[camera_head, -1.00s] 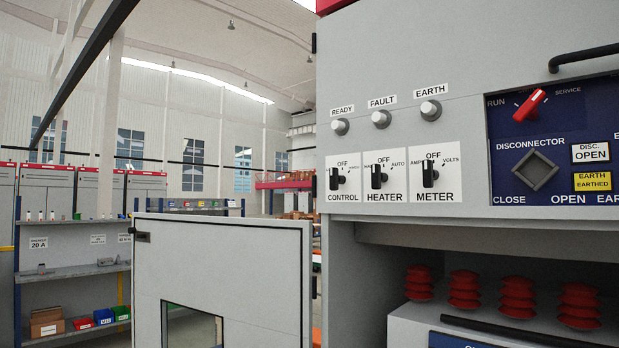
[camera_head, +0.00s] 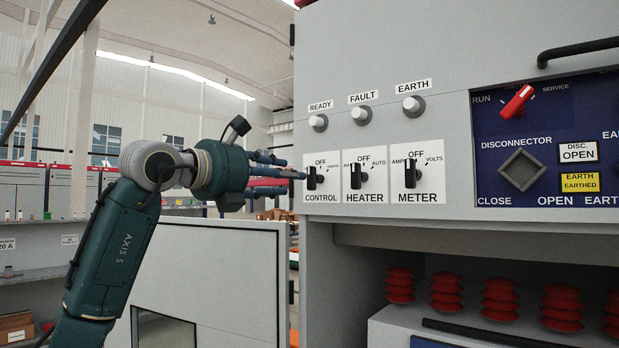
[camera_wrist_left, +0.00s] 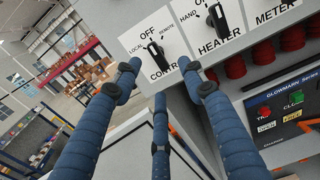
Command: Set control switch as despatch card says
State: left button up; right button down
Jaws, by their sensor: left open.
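The control switch (camera_head: 312,177) is a black knob on a white plate marked OFF, at the left end of a row of three on the grey cabinet front. Its pointer looks close to OFF. My left gripper (camera_head: 300,178) is open, its blue fingers pointing right at the control switch in the head view. In the left wrist view the control switch (camera_wrist_left: 155,48) is just beyond the spread fingers (camera_wrist_left: 158,85), its plate marked LOCAL, OFF and REMOTE. I cannot tell whether a fingertip touches it. No despatch card can be made out. My right gripper is not in view.
The heater switch (camera_head: 355,176) and meter switch (camera_head: 411,174) sit close to the right. Indicators READY, FAULT and EARTH (camera_head: 414,106) are above. A blue disconnector panel (camera_head: 540,210) is farther right. An open grey door (camera_head: 215,262) stands below my arm.

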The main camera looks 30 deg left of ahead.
aim_at(309, 176)
pick_arm(q)
jog(key=shift+y, duration=0.3)
jog(key=w+p, duration=0.1)
jog(key=w, duration=0.2)
jog(key=w+p, duration=0.2)
jog(key=w, duration=0.1)
jog(key=w+p, duration=0.1)
jog(key=w, duration=0.2)
jog(key=shift+d+r, duration=0.1)
jog(key=shift+r, duration=0.25)
jog(key=shift+w+f+p, duration=0.1)
jog(key=shift+w+p, duration=0.25)
jog(key=shift+w, duration=0.05)
grip_shut()
